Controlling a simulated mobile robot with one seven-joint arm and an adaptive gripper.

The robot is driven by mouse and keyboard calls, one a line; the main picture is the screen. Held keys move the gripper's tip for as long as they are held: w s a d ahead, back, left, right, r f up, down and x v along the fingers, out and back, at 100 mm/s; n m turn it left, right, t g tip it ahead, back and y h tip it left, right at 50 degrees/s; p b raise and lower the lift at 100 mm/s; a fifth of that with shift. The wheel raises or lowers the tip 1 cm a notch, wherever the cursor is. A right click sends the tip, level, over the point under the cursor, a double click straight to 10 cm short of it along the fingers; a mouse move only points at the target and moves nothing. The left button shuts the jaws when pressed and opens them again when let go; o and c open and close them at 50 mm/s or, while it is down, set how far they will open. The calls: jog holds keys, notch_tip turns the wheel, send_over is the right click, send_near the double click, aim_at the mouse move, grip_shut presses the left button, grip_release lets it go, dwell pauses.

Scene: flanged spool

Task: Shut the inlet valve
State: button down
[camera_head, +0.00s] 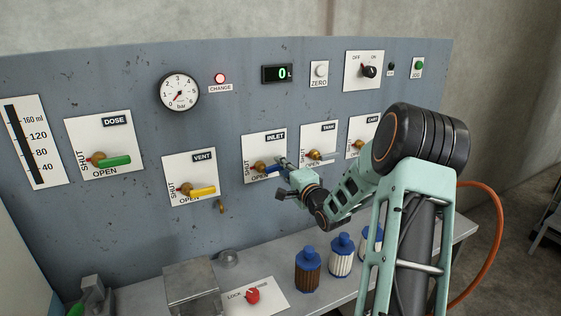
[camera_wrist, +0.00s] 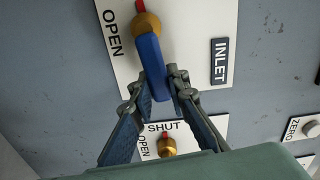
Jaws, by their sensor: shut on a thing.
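The inlet valve is on a white plate marked INLET (camera_head: 264,148) on the grey panel. Its blue handle (camera_wrist: 151,62) runs from a brass hub (camera_wrist: 146,24) down between my fingers in the wrist view. In the head view the blue handle (camera_head: 272,169) points right from the hub, away from the word SHUT at the plate's left and along the word OPEN below. A red mark (camera_wrist: 140,6) shows on the hub's far side from the handle. My gripper (camera_wrist: 163,92) is shut on the handle's free end. The inlet's SHUT word is out of the wrist view.
The TANK valve plate (camera_head: 319,142) is close on the right, with the CART valve (camera_head: 357,142) beyond. The VENT valve's yellow handle (camera_head: 203,191) is lower left and the DOSE valve's green handle (camera_head: 115,161) further left. Blue-capped bottles (camera_head: 308,272) stand on the bench below my arm.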

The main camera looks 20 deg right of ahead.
jog(key=shift+f+m, duration=0.45)
jog(key=shift+m, duration=0.35)
jog(key=c, duration=1.8)
grip_release()
jog(key=shift+c, duration=0.2)
jog(key=shift+s, duration=0.1)
jog(key=s, duration=1.2)
jog(key=shift+d, duration=0.2)
